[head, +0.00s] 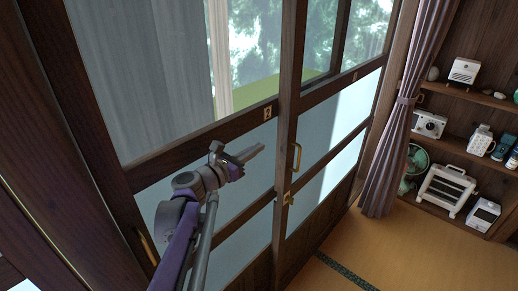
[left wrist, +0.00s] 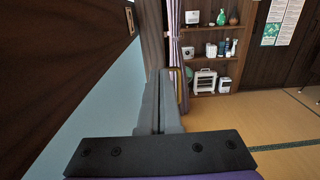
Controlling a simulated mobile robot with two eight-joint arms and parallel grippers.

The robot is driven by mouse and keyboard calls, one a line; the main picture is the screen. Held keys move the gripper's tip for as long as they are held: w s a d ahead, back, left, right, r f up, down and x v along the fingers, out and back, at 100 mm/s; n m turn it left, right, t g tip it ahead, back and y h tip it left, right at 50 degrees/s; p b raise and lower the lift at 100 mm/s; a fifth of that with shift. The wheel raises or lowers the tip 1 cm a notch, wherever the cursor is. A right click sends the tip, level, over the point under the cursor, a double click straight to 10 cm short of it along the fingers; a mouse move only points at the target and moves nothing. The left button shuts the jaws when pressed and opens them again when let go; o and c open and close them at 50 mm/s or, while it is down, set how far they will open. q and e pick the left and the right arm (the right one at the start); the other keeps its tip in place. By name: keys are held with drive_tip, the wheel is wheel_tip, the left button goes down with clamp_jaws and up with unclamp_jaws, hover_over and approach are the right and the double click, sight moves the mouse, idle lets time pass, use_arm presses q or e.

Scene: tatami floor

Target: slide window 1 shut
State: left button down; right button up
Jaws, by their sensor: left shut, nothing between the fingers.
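Sliding window panels with dark wooden frames fill the left and middle of the head view: a left panel (head: 225,131) and a right panel (head: 323,90). Each has a small number tag, on the left panel (head: 268,112) and on the right (head: 354,76); I cannot read them surely, so which is window 1 is unclear. A brass handle (head: 297,157) is on the right panel near the middle stile; a brass handle also shows in the left wrist view (left wrist: 188,74). My left gripper (head: 258,150) is shut and empty, in front of the left panel, left of that handle. It points rightward.
Another brass handle (head: 148,247) is at the lower left. A small brass fitting (head: 288,198) sits low on the middle stile. A purple curtain (head: 400,140) hangs at the right, beside shelves (head: 455,92) with appliances. The tatami floor (head: 410,250) at lower right is clear.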

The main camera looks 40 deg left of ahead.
sight(287, 130)
use_arm(q)
drive_tip(key=w, duration=0.7)
drive_tip(key=w+d+p, duration=0.1)
drive_tip(key=w, duration=0.3)
drive_tip(key=shift+w, duration=0.2)
use_arm(e)
drive_tip(key=shift+w+r, duration=0.15)
drive_tip(key=shift+r, duration=0.4)
